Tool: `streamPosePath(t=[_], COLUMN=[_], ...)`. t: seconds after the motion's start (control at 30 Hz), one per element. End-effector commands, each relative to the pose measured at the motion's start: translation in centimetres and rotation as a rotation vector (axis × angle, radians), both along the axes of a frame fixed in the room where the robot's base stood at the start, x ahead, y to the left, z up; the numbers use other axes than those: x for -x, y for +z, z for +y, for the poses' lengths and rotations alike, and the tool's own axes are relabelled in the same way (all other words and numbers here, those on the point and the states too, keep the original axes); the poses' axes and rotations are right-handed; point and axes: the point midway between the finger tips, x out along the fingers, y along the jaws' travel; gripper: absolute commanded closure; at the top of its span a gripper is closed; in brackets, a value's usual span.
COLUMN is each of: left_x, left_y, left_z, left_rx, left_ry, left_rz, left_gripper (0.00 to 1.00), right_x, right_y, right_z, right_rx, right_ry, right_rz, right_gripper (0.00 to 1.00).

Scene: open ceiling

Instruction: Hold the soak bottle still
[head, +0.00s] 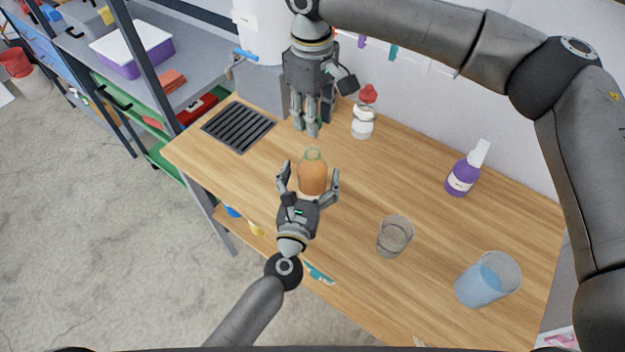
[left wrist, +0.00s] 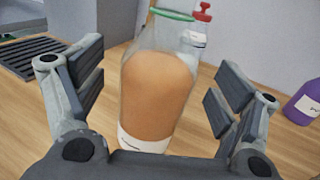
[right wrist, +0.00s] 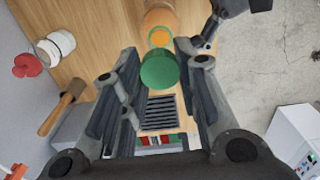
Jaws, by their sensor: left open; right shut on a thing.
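The soak bottle (head: 312,178) is clear glass with orange-brown liquid, a white label and a green rim. It stands upright on the wooden table (head: 430,245). My left gripper (head: 308,177) is open with a finger on each side of it; the left wrist view shows the bottle (left wrist: 157,90) between the pads, with gaps at both sides. My right gripper (head: 306,132) points down behind the bottle. In the right wrist view it is shut on a green cap (right wrist: 160,69), apart from the open bottle mouth (right wrist: 159,37). The cap is hidden in the head view.
A white bottle with a red cap (head: 364,118) stands behind, near the wall. A black grate (head: 238,126) lies at left. A clear glass (head: 394,236), a beaker of blue liquid (head: 487,280) and a purple bottle (head: 464,174) stand at right. The table's front edge is close.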

Motion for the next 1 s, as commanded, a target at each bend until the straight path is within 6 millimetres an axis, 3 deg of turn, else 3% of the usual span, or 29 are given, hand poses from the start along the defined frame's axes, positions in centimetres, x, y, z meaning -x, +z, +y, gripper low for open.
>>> streamPosePath(t=[0.2,0.53,1.0], left_x=[-2.1,-2.3,-2.3], left_y=[0.0,0.0,0.0], left_z=[-0.5,-0.5,-0.5], left_rx=[0.001,0.0,0.0], left_ry=[0.001,0.0,0.001], left_rz=[0.0,0.001,0.001], left_gripper=[0.12,0.12,0.71], right_x=[0.0,0.0,0.0], right_y=[0.0,0.0,0.0], right_z=[0.0,0.0,0.0], right_rx=[0.0,0.0,0.0], right_ry=[0.0,0.0,0.0], right_rz=[0.0,0.0,0.0], right_gripper=[0.79,0.79,0.79])
